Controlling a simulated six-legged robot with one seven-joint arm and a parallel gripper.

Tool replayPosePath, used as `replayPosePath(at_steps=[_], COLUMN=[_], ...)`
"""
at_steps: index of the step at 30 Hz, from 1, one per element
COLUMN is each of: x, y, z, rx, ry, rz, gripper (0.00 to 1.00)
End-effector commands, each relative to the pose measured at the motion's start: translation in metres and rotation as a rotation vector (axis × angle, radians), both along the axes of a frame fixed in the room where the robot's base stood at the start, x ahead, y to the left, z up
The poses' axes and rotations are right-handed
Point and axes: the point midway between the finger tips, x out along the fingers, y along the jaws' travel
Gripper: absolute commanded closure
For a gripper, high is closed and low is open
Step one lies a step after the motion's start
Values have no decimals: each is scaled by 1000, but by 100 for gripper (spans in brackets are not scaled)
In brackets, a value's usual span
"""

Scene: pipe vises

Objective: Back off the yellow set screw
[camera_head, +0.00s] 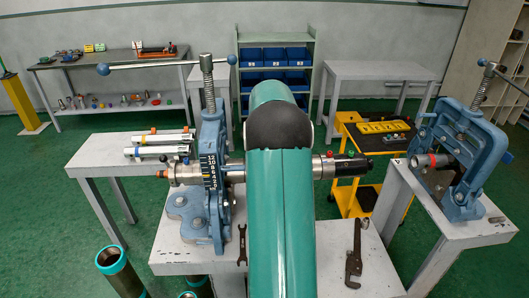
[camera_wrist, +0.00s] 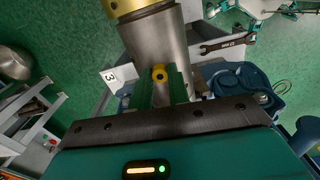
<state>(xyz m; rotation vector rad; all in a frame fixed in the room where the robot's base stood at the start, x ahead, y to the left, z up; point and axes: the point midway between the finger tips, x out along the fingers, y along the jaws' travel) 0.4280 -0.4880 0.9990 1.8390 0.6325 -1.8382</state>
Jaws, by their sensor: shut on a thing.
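The yellow set screw (camera_wrist: 159,74) shows in the wrist view as a small yellow head with a dark socket, against the side of a grey metal cylinder (camera_wrist: 155,42). My gripper (camera_wrist: 160,82) has its green fingers close on both sides of the screw and is shut on it. A gold-yellow collar (camera_wrist: 127,7) sits on the cylinder at the top. In the head view, a metal pipe assembly (camera_head: 235,173) runs through the left blue vise (camera_head: 211,150) and behind my arm. My arm hides the gripper and the yellow screw there.
A dark open-end wrench (camera_head: 242,245) and a pipe wrench (camera_head: 354,262) lie on the grey bench (camera_head: 330,285). A second blue vise (camera_head: 462,150) stands on the right bench. Steel tubes (camera_head: 160,143) lie on the left bench. A yellow cart (camera_head: 372,150) stands behind.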

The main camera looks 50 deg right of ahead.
Motion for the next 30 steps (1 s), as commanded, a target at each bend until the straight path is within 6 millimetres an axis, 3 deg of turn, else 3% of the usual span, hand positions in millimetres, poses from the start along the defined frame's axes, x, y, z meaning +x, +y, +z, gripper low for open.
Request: replayPosePath(at_steps=[10, 11, 13, 14, 23, 30], x=[-1, -1, -1, -1, 0, 0], y=[1, 1, 1, 1, 0, 0], z=[-5, -5, -4, -4, 0, 31], rx=[7, 7, 6, 6, 2, -2], ry=[7, 7, 6, 5, 1, -1], rz=[1, 1, 1, 1, 1, 1], gripper=[100, 76, 63, 60, 60, 60])
